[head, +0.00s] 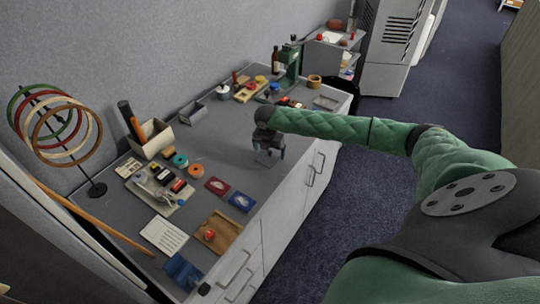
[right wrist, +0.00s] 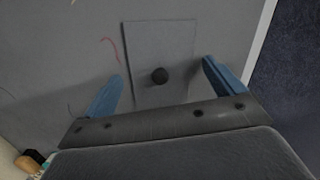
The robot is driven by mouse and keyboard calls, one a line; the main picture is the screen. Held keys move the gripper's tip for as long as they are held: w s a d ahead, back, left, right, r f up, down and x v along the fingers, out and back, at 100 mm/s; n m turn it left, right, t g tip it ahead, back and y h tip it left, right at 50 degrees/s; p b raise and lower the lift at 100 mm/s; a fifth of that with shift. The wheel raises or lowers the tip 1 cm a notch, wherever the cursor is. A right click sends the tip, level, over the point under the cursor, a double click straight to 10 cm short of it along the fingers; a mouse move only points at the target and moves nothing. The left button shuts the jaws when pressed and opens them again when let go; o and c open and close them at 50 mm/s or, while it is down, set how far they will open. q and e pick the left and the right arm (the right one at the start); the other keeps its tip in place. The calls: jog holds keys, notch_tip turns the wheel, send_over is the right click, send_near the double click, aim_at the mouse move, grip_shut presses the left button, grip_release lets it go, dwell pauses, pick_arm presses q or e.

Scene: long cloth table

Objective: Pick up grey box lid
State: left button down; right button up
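In the head view the lid (head: 267,159) shows only partly, under my right gripper (head: 268,151). My right gripper is open, pointing down over the lid, with a gap on both sides of the knob. I cannot tell how high the fingertips are above the lid. A small open grey box (head: 193,113) stands near the wall. My left gripper is not in view.
A wooden tray (head: 222,228), tape rolls and a ring stand (head: 97,188) are further left. A green press (head: 291,62) stands at the back. The table's front edge is close to the lid.

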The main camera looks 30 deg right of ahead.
grip_shut()
dwell(0.5)
